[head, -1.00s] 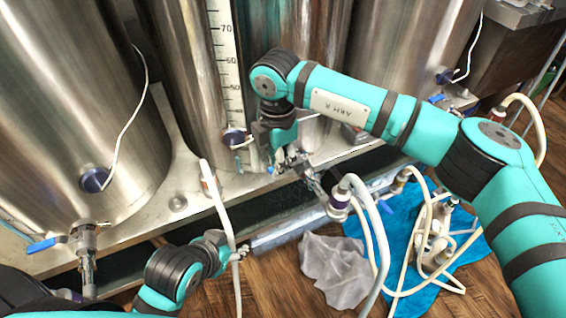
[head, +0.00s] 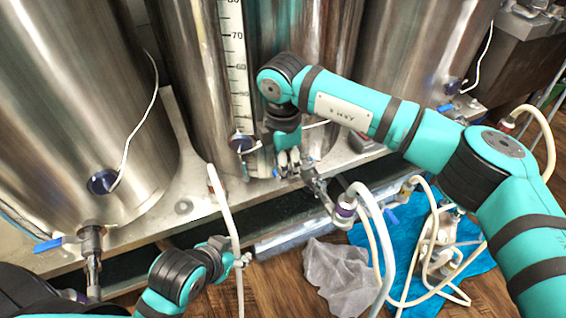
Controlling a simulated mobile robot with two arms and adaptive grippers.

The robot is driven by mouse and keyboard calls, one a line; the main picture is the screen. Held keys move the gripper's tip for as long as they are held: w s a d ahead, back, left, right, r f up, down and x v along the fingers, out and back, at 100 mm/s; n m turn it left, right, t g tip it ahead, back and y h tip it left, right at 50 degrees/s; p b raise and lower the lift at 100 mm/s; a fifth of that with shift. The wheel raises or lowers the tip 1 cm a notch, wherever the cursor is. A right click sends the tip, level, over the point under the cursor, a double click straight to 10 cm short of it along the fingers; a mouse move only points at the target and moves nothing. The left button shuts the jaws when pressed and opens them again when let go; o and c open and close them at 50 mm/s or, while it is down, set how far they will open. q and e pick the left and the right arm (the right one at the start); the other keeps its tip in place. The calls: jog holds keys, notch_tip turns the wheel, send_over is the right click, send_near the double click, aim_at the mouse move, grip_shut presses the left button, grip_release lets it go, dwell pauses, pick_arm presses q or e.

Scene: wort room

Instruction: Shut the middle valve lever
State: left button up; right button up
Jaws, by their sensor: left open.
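The middle valve (head: 312,180) sits low at the front of the middle tank (head: 190,90), with a hose fitting running down to the right. Small blue pieces of its lever (head: 277,173) show beside my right gripper (head: 288,168); most of the lever is hidden behind the fingers. My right gripper points down at the valve, its fingers close together. I cannot tell whether it touches or grips the lever. My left gripper (head: 242,260) is open, low in front of the trough, right beside an upright white hose (head: 228,215).
The left tank (head: 70,110) has its own valve with a blue lever (head: 50,243). A grey cloth (head: 338,275) and a blue cloth (head: 400,225) with coiled hoses and a pump lie on the wooden floor. A dark trough runs below the tank ledge.

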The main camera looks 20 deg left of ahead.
jog(key=shift+o, duration=0.4)
jog(key=shift+r, duration=0.1)
notch_tip(320, 180, up, 12)
dwell(0.6)
